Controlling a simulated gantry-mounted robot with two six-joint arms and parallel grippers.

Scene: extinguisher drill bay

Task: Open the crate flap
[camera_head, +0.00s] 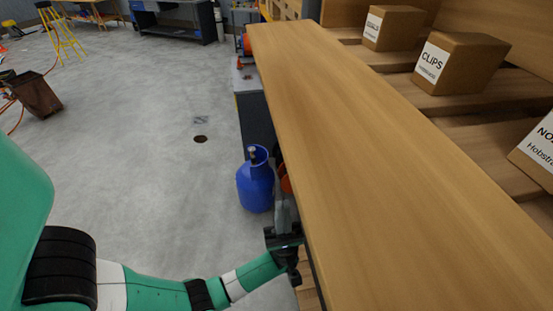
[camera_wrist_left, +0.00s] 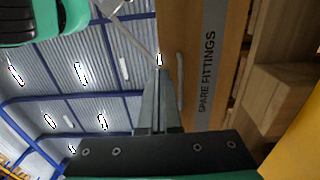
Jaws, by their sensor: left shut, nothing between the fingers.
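The crate's broad wooden panel (camera_head: 370,150) runs diagonally across the head view; I cannot tell whether it is the flap. In the left wrist view a wooden panel (camera_wrist_left: 180,25) carries a grey strip reading SPARE FITTINGS (camera_wrist_left: 207,75), with a thin pale bar (camera_wrist_left: 180,85), perhaps a handle, beside it. My left gripper (camera_head: 284,212) is beside the panel's left edge, low in the head view. Its fingers are shut and empty. In the left wrist view the fingertips (camera_wrist_left: 160,72) overlap the panel's left edge, close to the bar; contact is unclear. My right gripper is out of view.
Cardboard boxes, one labelled CLIPS (camera_head: 458,65), sit on wooden slats (camera_head: 490,97) right of the panel. A blue gas cylinder (camera_head: 256,185) stands left of the panel, close to my left gripper. The grey floor (camera_head: 150,150) further left is mostly open.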

